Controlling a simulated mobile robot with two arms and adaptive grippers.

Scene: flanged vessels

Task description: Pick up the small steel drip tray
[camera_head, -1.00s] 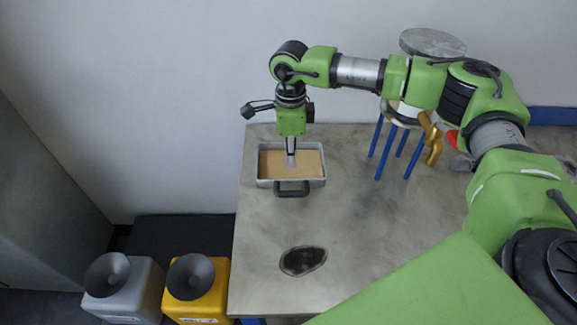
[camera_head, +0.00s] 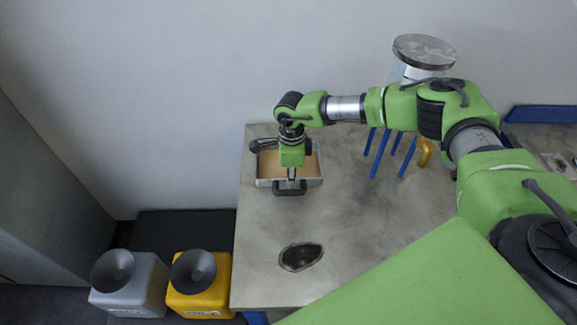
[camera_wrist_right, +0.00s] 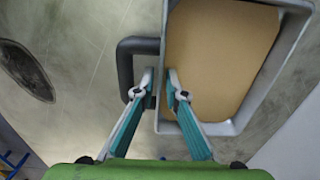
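The small steel drip tray (camera_head: 317,181) lies on the bench near its back left part. It is a shallow grey rectangular pan with a tan surface inside and a dark loop handle (camera_head: 290,189) on its front side. My right gripper (camera_head: 291,178) points down at the tray's front wall. In the right wrist view the gripper (camera_wrist_right: 160,86) is open, one finger on each side of the tray wall (camera_wrist_right: 161,60), near the handle (camera_wrist_right: 124,66). A gap shows between the fingers; contact with the wall cannot be told. My left gripper is not in view.
A dark irregular patch (camera_head: 301,257) lies on the steel bench (camera_head: 350,220) in front of the tray. A blue-legged stand (camera_head: 377,155) with a round-topped vessel (camera_head: 424,50) stands to the right. Grey (camera_head: 130,288) and yellow (camera_head: 208,296) containers with funnels stand left of the bench.

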